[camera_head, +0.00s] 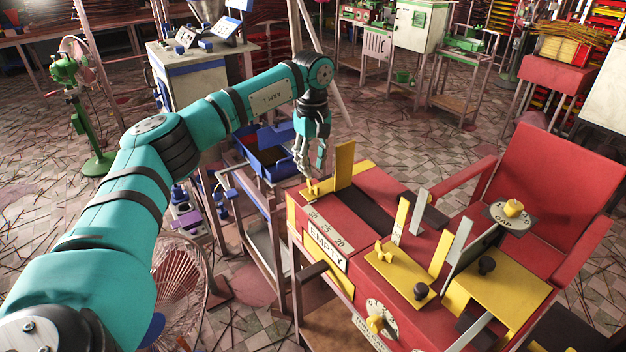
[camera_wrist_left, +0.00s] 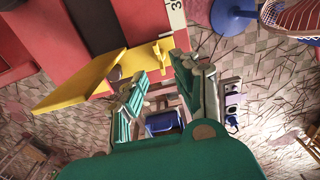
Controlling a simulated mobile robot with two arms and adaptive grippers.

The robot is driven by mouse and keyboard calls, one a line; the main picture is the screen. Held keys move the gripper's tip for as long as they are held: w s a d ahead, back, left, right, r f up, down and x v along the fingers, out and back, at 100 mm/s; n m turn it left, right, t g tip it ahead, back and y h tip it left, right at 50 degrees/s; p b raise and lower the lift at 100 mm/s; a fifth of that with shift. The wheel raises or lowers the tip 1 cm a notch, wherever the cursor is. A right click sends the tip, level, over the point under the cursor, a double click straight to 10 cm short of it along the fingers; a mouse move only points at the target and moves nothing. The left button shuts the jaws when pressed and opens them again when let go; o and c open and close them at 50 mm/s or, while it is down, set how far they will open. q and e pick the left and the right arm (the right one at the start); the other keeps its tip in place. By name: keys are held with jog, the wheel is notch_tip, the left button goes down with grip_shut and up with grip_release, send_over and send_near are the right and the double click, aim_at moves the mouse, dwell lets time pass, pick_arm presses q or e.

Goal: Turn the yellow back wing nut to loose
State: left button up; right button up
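The yellow back wing nut (camera_head: 313,187) sits on a yellow plate (camera_head: 331,191) at the back left end of the red machine. In the left wrist view the wing nut (camera_wrist_left: 160,52) shows just beyond the fingertips, near the gap between them. My left gripper (camera_head: 311,178) points down right at the wing nut. In the wrist view its two fingers (camera_wrist_left: 163,68) stand apart with nothing gripped. I cannot tell whether a finger touches the nut. My right gripper is not in view.
An upright yellow plate (camera_head: 344,164) stands close to the right of the nut. A second yellow wing nut (camera_head: 383,252) sits on the front yellow plate. A red chair (camera_head: 550,190) is at the right.

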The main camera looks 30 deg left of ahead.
aim_at(313, 187)
pick_arm(q)
jog(key=shift+f, duration=2.65)
grip_shut()
